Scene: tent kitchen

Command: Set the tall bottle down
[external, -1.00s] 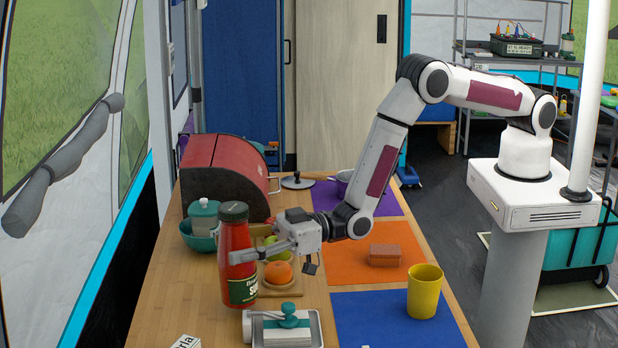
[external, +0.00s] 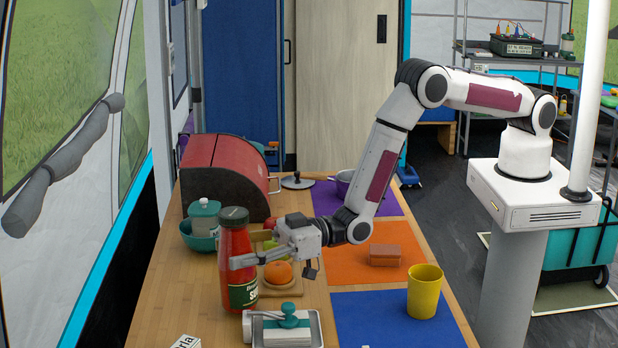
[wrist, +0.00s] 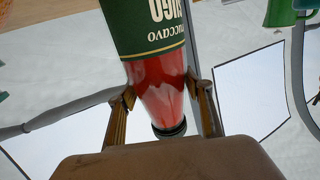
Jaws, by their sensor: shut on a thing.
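The tall bottle (external: 236,242) is red with a dark cap and a green label, and stands upright at the left of the wooden counter. My gripper (external: 240,262) reaches it from the right and is shut on it, one finger showing across its front. In the wrist view the bottle (wrist: 160,100) appears cap-down, with my gripper's fingers (wrist: 160,92) on both sides of its red upper part. Its base is close to the counter top; I cannot tell whether it touches.
A board (external: 290,292) with an orange (external: 278,273) lies just right of the bottle. A tray (external: 312,333) with a teal-handled thing is in front. A teal bowl (external: 199,240) and red bread box (external: 230,165) stand behind. A yellow cup (external: 424,292) is on the blue mat (external: 370,320).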

